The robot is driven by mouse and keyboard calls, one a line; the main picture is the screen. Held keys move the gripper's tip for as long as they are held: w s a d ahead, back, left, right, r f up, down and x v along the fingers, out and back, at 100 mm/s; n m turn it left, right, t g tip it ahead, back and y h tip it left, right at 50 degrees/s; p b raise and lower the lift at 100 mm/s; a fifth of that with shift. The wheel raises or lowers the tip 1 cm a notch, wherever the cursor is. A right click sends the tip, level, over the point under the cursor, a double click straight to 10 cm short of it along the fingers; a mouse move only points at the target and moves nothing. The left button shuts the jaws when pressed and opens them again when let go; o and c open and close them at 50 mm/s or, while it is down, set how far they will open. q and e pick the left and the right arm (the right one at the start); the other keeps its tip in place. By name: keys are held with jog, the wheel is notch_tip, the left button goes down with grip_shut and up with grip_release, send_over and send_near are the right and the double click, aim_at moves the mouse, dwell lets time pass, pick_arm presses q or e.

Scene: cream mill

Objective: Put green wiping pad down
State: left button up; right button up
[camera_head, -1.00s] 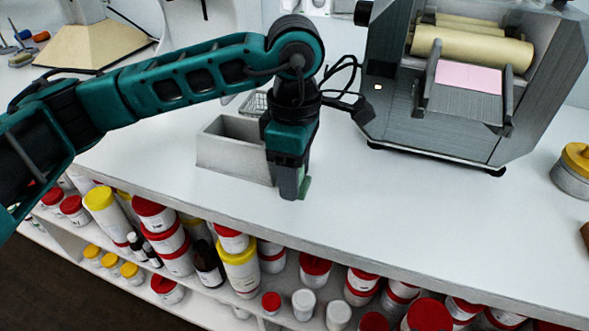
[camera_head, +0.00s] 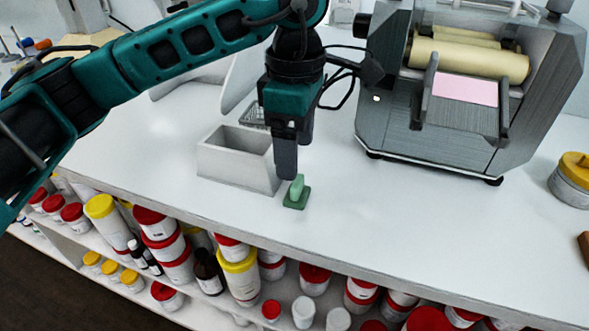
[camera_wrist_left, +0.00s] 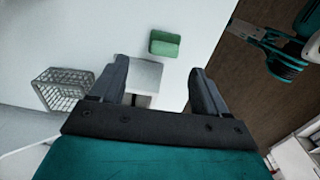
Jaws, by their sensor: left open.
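The green wiping pad (camera_head: 297,193) lies on the white worktop, with its raised grip upward, near the front edge. It also shows in the left wrist view (camera_wrist_left: 165,43), beyond the fingertips and apart from them. My left gripper (camera_head: 287,176) is above and just left of the pad, pointing down. In the left wrist view its two fingers (camera_wrist_left: 160,75) are spread apart with nothing between them.
A grey open-topped box (camera_head: 238,165) stands left of the pad, close to my left gripper. A wire basket (camera_wrist_left: 62,88) is behind it. The roller mill (camera_head: 440,130) stands at the back right. Shelves with several jars lie below.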

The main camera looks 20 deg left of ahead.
pick_arm(q)
notch_tip(320, 180, up, 6)
jog(key=shift+f, duration=0.1)
dwell(0.5)
